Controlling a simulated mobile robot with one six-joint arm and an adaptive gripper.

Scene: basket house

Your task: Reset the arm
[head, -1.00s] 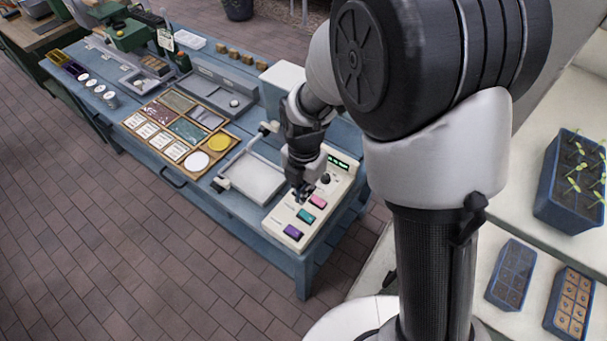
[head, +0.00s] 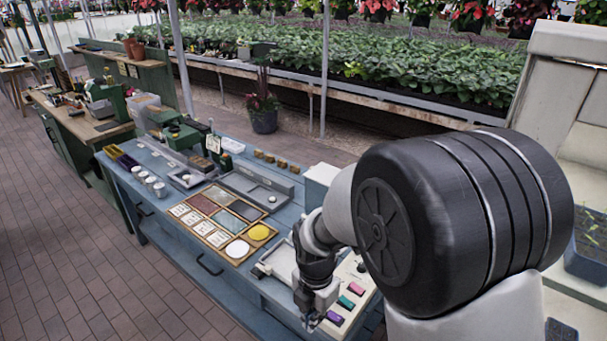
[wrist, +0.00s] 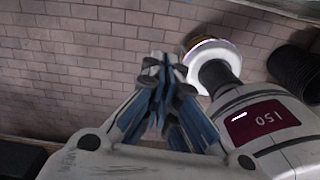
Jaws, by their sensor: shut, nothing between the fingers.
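My arm fills the right side of the head view. My gripper (head: 313,322) is low in the head view, over the front edge of the blue bench (head: 225,300), beside the panel with colored buttons. In the wrist view my gripper (wrist: 165,68) has its fingers together, with nothing between them. Brick paving shows behind the fingers there, and part of my own body stands at the right.
The button panel (head: 360,270) has pink, green and purple buttons. A sample board (head: 190,197) with white and yellow discs lies further left on the bench. A potted plant (head: 264,121) stands behind the bench. Paved floor at the left is clear.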

